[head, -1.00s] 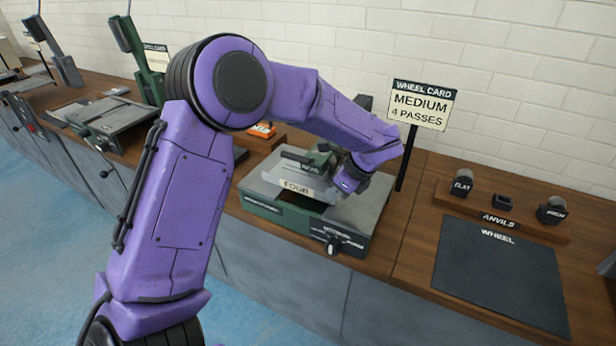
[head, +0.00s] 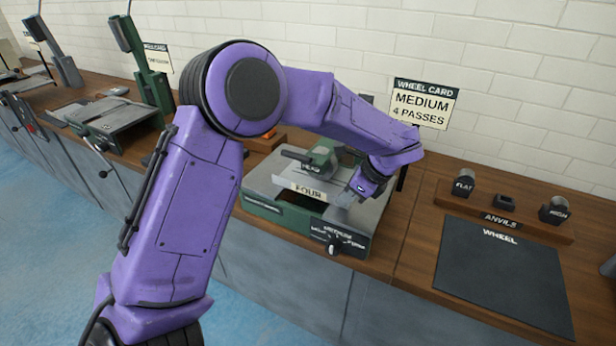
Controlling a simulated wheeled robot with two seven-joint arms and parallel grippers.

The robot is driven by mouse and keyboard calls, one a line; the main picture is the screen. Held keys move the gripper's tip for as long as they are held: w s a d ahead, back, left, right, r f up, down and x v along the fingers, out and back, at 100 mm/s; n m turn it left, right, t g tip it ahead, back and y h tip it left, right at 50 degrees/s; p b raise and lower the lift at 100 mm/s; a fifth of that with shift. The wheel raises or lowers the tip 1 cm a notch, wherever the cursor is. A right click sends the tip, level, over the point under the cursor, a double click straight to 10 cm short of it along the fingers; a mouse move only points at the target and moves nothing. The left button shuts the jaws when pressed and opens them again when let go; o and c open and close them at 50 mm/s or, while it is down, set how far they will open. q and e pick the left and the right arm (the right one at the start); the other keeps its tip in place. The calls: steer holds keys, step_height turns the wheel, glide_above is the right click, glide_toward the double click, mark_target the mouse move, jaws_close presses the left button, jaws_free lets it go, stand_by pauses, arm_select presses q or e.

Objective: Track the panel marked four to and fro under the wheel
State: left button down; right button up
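The grey panel (head: 282,182), with a "FOUR" label on its front edge, lies flat on the green and grey wheel machine (head: 262,211). A green upper part with a dark handle (head: 296,157) sits over the panel's back; the wheel's contact is hidden. My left gripper (head: 345,196) is at the panel's right front edge and appears shut on it; the fingertips are small and partly hidden. The "WHEEL CARD" (head: 422,103) behind reads "MEDIUM, 4 PASSES". My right gripper is out of view.
A rack of anvils (head: 502,209) and a dark mat marked "WHEEL" (head: 503,271) are on the bench to the right. Another green machine (head: 122,120) stands at the left. My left arm covers part of the bench. The mat is bare.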

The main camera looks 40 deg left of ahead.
mark_target(330, 195)
arm_select(q)
steer(key=shift+w+d+f+b, duration=0.1)
steer(key=shift+w+d+b, duration=0.05)
steer(key=shift+d, duration=0.65)
steer(key=shift+w+d+f+b, duration=0.1)
steer(key=shift+w+d+b, duration=0.05)
steer(key=shift+d, duration=0.65)
steer(key=shift+a, duration=0.15)
steer(key=shift+s+a+b, duration=0.1)
steer(key=shift+a+b, duration=0.2)
steer(key=shift+a, duration=0.15)
steer(key=shift+s+a+r+b, duration=0.1)
steer(key=shift+s+a+b, duration=0.1)
steer(key=shift+a, duration=0.7)
steer(key=shift+s+a+f+b, duration=0.1)
steer(key=shift+s+a+b, duration=0.15)
steer(key=shift+a, duration=0.65)
steer(key=shift+s+a+r+b, duration=0.1)
steer(key=shift+s+a+b, duration=0.1)
steer(key=shift+a, duration=0.7)
steer(key=c, duration=1.3)
jaws_free()
steer(key=shift+o, duration=0.2)
steer(key=shift+w+a, duration=0.1)
